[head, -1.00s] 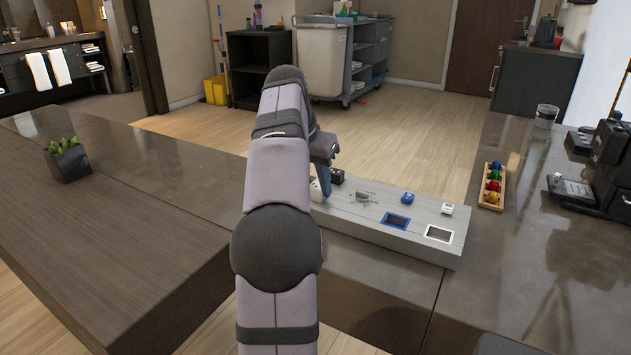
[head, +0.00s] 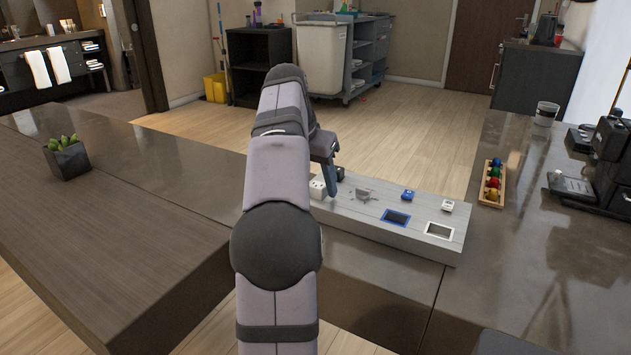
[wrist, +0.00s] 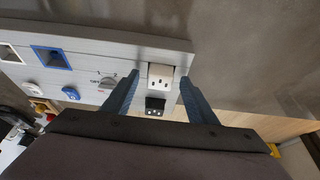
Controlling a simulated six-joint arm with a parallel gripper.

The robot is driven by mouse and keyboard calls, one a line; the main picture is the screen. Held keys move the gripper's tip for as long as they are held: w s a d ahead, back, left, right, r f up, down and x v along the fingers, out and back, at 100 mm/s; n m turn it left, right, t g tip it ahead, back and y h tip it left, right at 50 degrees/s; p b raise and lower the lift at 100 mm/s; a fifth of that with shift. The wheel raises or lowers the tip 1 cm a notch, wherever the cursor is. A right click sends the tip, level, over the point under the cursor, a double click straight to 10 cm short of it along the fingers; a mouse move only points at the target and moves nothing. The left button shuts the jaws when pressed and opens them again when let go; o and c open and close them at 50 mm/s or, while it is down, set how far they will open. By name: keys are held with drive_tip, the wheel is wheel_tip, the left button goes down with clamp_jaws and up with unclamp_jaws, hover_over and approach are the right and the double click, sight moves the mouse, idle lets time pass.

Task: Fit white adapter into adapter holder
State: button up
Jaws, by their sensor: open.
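A white block with dark socket holes (head: 318,187), which looks like the white adapter, is at the left end of the grey board (head: 385,232). It also shows in the wrist view (wrist: 160,72). A black block with socket holes (wrist: 155,103) is close to it. My gripper (wrist: 160,78) is open, and its blue fingers appear on either side of the white block in the wrist view. I cannot tell whether they touch it. In the head view my gripper (head: 330,182) is beside the white block. The board has a blue-framed opening (head: 397,217) and a white-framed opening (head: 439,231).
A small blue item (head: 408,195) and a small white item (head: 448,206) sit behind the openings. A grey knob (head: 363,195) is mid-board. A wooden rack with colored balls (head: 491,184) stands right of the board. A planter (head: 67,158) is far left.

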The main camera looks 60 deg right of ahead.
drive_tip(key=p+v, duration=0.3)
drive_tip(key=v, duration=0.4)
drive_tip(key=shift+a+r, duration=0.1)
idle(0.7)
